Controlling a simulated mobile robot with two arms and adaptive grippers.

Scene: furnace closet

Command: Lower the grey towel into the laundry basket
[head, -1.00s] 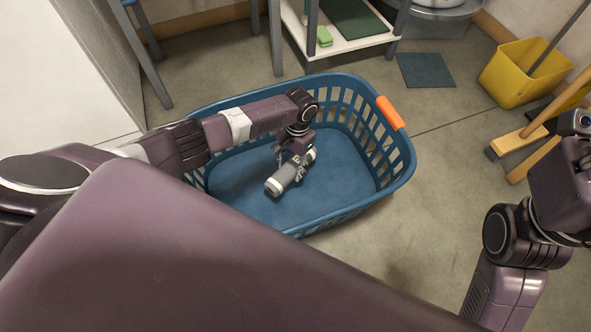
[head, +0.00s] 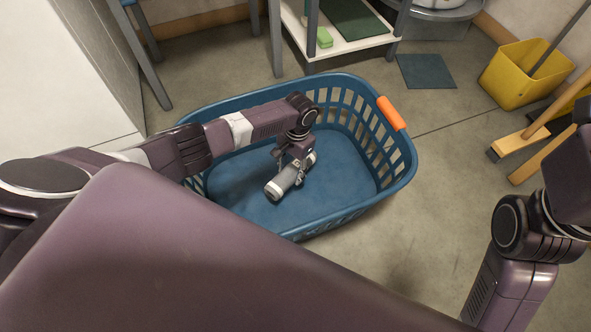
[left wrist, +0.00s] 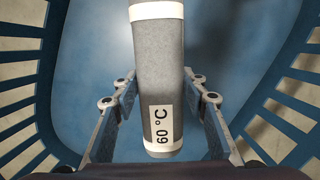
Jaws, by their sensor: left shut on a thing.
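The grey towel (head: 284,181) is a rolled cylinder with white bands near its ends. In the left wrist view the towel (left wrist: 162,75) carries a "60 °C" label. My left gripper (head: 297,172) is shut on it, with a finger on each side of the roll. The gripper and towel are inside the blue laundry basket (head: 343,212), over its floor. I cannot tell whether the towel touches the floor. My right arm is at the right edge of the head view; its gripper is cut off there.
The basket has slotted walls and an orange handle grip (head: 391,113). A shelf unit (head: 345,43) with a green block (head: 324,38) stands behind it. A yellow bucket (head: 519,76) and wooden handles (head: 541,131) are at the right. Floor in front right is clear.

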